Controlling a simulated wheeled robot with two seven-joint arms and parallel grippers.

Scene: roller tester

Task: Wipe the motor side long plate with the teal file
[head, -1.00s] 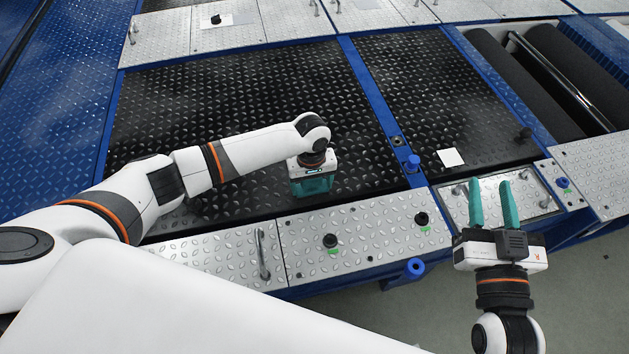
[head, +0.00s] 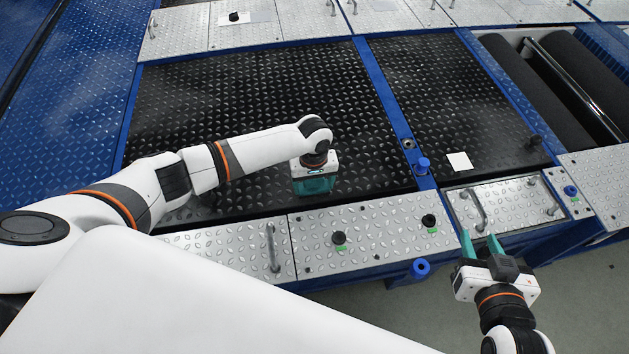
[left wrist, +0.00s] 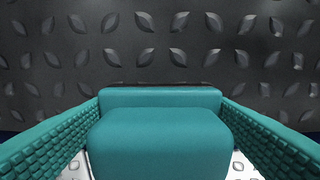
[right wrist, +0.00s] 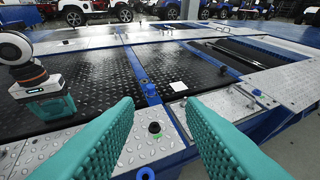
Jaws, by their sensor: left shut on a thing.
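The teal file (left wrist: 155,135) is a rounded teal block, held between the two ridged teal fingers in the left wrist view. My left gripper (head: 315,186) is shut on it and points down over the front part of the large black diamond-tread plate (head: 240,95), which I take for the long plate. Whether the file touches the plate cannot be told. The black tread also fills the upper left wrist view (left wrist: 160,40). My right gripper (head: 481,240) is open and empty in front of the machine's front edge; its spread fingers also show in the right wrist view (right wrist: 158,108).
Silver tread covers with black knobs (head: 339,238) and a handle (head: 272,248) line the front edge. A blue knob (head: 422,166) stands by the blue beam. A white square (head: 459,162) lies on the smaller black plate (head: 450,95). Rollers (head: 560,75) are at right.

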